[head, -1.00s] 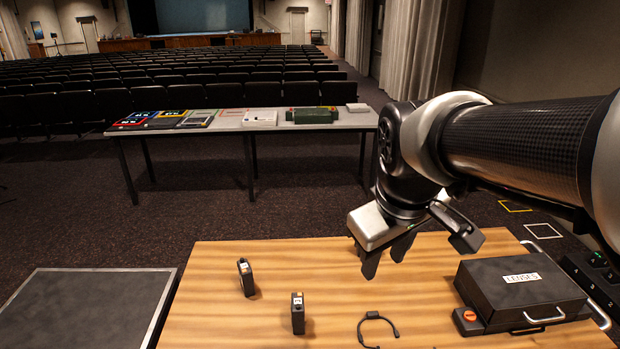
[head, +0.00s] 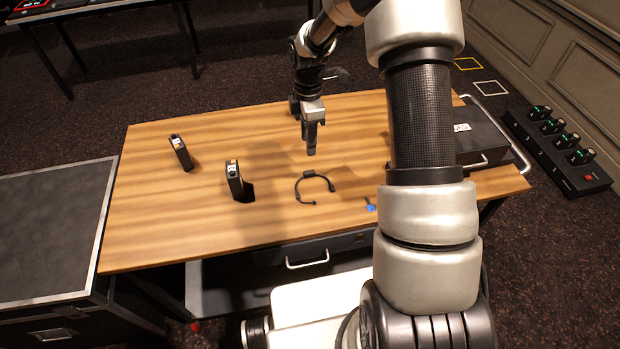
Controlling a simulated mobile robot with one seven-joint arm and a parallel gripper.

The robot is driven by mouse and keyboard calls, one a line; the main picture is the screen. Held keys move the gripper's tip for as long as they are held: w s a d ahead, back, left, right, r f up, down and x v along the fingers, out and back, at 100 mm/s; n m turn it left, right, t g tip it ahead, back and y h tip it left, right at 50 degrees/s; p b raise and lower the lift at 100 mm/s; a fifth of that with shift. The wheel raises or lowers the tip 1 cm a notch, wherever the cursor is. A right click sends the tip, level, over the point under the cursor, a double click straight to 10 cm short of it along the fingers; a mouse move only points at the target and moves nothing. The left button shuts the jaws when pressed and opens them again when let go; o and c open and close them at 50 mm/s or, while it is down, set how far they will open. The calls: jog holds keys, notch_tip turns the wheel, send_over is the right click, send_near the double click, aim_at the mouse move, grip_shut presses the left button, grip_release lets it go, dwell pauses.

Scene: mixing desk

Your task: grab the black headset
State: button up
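A black case (head: 481,137) is at the right, partly behind my arm. A small blue item (head: 370,205) lies near the front edge. A flat dark case (head: 48,232) stands left of the desk.

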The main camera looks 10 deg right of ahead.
send_over(309, 172)
jog(key=f, duration=0.7)
jog(key=shift+s+a, duration=0.1)
jog(key=shift+s, duration=0.25)
jog(key=shift+w+f+p, duration=0.2)
jog(key=shift+f+p, duration=0.1)
jog(key=shift+f, duration=1.25)
jog(key=shift+w+f+p, duration=0.2)
jog(key=shift+f+p, duration=0.1)
jog(key=shift+f, duration=1.2)
grip_shut()
